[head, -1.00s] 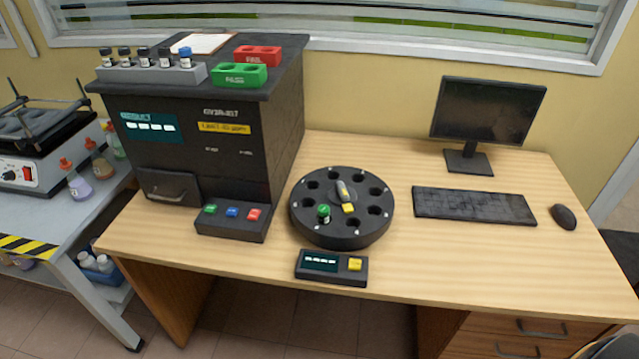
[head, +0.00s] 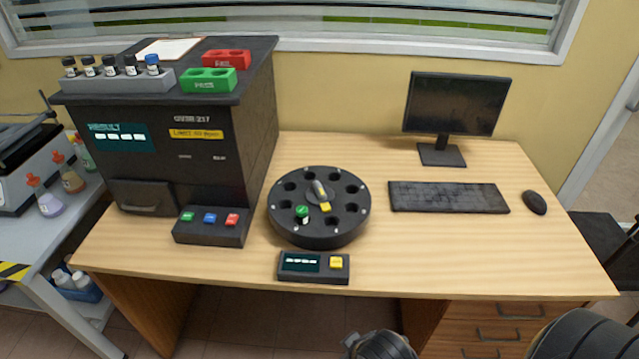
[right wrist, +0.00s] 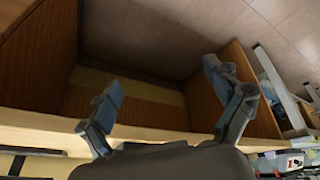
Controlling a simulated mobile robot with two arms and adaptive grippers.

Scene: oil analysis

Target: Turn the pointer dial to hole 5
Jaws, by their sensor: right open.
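The round black carousel (head: 318,235) stands on the desk in the head view, with a ring of holes in its top. The pointer dial (head: 321,194) sits at its centre, a grey knob with a yellow tip pointing toward the front and slightly right. A green-capped vial (head: 303,214) stands in a front-left hole. The hole numbers are too small to read. My right gripper (right wrist: 165,95) is open and empty in the right wrist view, facing the desk's underside and floor, away from the dial. My left gripper is not in view.
A small display box with a yellow button (head: 336,262) lies in front of the carousel. The black analyzer (head: 185,150) stands left, with a three-button panel (head: 211,227). The keyboard (head: 448,197), mouse (head: 534,202) and monitor (head: 457,105) are right. The front right desktop is clear.

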